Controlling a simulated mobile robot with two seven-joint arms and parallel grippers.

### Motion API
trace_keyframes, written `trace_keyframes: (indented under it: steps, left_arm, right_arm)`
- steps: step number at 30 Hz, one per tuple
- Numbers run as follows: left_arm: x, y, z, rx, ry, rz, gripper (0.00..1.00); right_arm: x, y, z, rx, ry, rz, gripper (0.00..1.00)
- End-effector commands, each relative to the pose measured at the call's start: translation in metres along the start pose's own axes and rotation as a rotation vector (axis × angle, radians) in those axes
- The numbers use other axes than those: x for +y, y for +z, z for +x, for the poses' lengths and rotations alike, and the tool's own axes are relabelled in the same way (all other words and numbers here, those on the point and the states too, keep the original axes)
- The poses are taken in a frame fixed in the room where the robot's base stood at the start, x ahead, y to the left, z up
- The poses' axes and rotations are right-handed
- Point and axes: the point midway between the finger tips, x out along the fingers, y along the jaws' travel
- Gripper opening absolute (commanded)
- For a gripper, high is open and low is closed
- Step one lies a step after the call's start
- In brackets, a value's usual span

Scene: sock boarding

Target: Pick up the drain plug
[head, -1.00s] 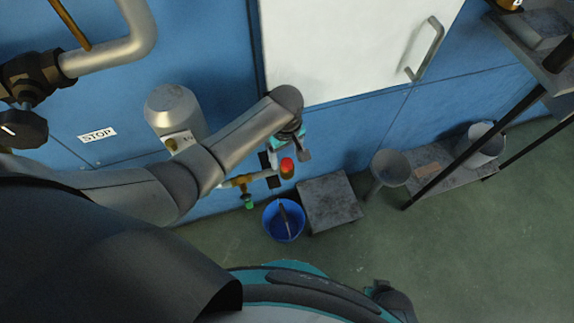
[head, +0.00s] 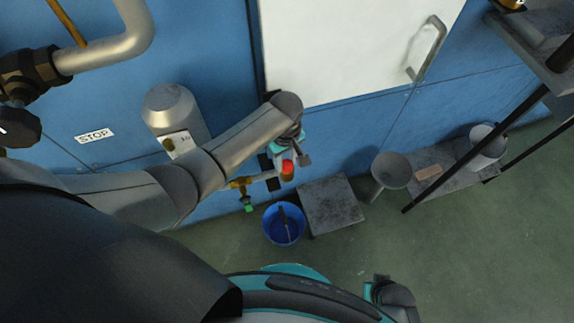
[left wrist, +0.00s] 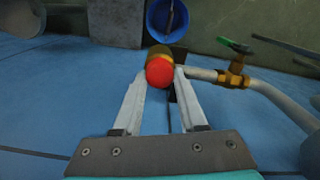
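The drain plug, a round red cap, shows in the head view (head: 288,167) at the end of a pipe with a brass part, and in the left wrist view (left wrist: 159,72). My left gripper (left wrist: 161,74) points at it, with one pale finger on each side and the cap between the fingertips. The cap about fills the gap; whether the fingers press on it is not clear. In the head view my left gripper (head: 287,161) partly hides the pipe end.
A blue bucket (head: 284,224) stands on the floor below the plug. A grey block (head: 331,205) is right of it. A green-handled brass valve (head: 246,190) sits on the pipe close by. A grey funnel (head: 391,170) and shelving are farther right. The front floor is clear.

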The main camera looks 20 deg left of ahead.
Motion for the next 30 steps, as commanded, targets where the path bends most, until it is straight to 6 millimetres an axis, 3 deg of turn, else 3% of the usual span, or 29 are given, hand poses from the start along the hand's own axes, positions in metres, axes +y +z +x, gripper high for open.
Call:
trace_keyframes:
  steps: [1, 10, 30]
  left_arm:
    - [-0.0001, 0.0, 0.0, 0.0, 0.0, 0.0, 0.33]
    - [-0.0001, 0.0001, 0.0001, 0.0, -0.001, 0.0, 0.0]
    - [0.0001, 0.0002, -0.0079, 0.0, 0.0, 0.0, 0.0]
  right_arm:
    - [0.0002, 0.0, 0.0, 0.0, 0.0, 0.0, 0.0]
    - [0.0002, 0.0001, 0.0001, 0.0, 0.0, 0.0, 0.0]
    - [0.0016, 0.0076, 0.0032, -0.004, 0.002, -0.002, 0.0]
